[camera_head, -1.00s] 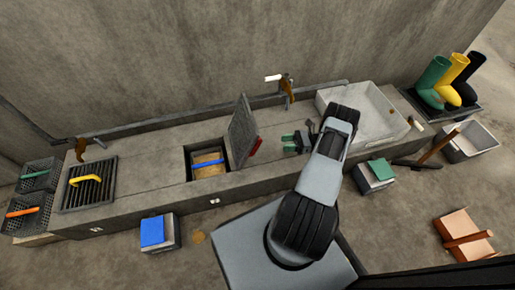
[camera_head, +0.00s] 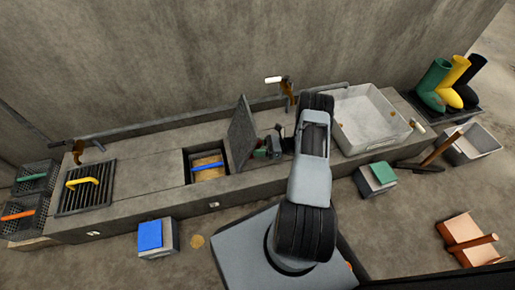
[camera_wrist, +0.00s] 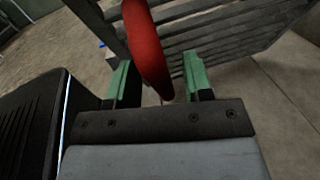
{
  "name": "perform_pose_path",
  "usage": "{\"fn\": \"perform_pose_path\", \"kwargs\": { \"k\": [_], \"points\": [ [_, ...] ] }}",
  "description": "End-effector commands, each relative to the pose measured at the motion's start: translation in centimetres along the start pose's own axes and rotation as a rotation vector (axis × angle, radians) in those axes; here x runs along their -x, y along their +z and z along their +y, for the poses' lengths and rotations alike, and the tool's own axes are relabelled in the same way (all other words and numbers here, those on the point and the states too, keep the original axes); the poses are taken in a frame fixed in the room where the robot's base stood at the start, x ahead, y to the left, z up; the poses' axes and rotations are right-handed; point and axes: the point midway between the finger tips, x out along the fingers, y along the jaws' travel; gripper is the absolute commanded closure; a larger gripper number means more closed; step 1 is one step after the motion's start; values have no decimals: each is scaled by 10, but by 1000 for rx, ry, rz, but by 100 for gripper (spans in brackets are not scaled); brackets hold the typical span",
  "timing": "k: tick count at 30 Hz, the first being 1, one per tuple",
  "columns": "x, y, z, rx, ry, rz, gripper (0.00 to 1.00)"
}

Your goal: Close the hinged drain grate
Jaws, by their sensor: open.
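The hinged drain grate (camera_head: 241,131) stands raised, nearly upright, at the right side of the square drain opening (camera_head: 187,165) in the concrete counter. Its slatted side (camera_wrist: 220,35) shows in the wrist view. A red handle (camera_wrist: 147,45) on the grate reaches down between my two green fingertips. My gripper (camera_head: 267,150) is at the right side of the grate, with its fingers open around the handle. In the wrist view my gripper (camera_wrist: 158,82) has a gap on both sides of the handle. In the head view the handle is mostly hidden.
A blue-handled item (camera_head: 207,167) lies inside the opening. A flat grate with a yellow handle (camera_head: 82,182) is at the left. A brass tap (camera_head: 287,92) stands behind, and a white basin (camera_head: 345,135) is at the right. Counter between the two grates is clear.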

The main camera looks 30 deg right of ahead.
Motion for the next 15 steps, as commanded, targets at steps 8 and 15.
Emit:
{"fn": "perform_pose_path", "kwargs": {
  "k": [8,15],
  "points": [
    [0,0,0,0,0,0,58],
    [0,0,0,0,1,0,81]
  ]
}}
